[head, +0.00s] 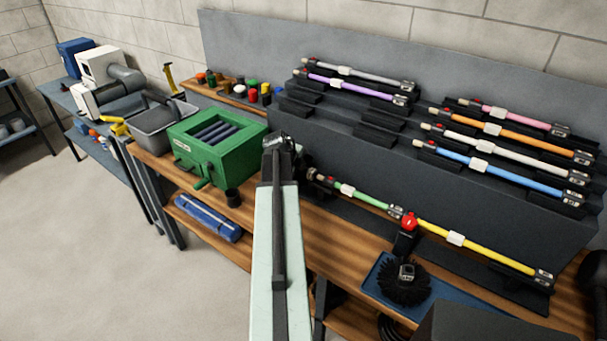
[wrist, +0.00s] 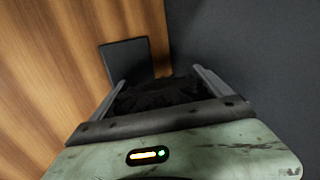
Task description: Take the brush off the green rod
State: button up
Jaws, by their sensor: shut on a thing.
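My gripper (wrist: 160,77) is shut on a black bristly brush (wrist: 160,93), which sits between the two grey fingers. In the head view my arm reaches up to just left of the rod's left end, and the wrist (head: 280,142) hides most of the gripper. A small dark patch shows right of the wrist. I cannot tell whether the brush still touches the rod.
A yellow rod (head: 480,247) continues right of the green one, past a red-topped clamp (head: 407,226). Another round black brush (head: 403,288) lies on a blue mat (head: 373,281). Several coloured rods rest on the rack.

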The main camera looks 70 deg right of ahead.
jog(key=shift+w+d, duration=0.3)
jog(key=shift+w, duration=0.65)
notch_tip(320, 180, up, 8)
jog(key=w+p, duration=0.1)
jog(key=p, duration=0.7)
jog(key=shift+w+d, duration=0.15)
jog(key=shift+w, duration=0.1)
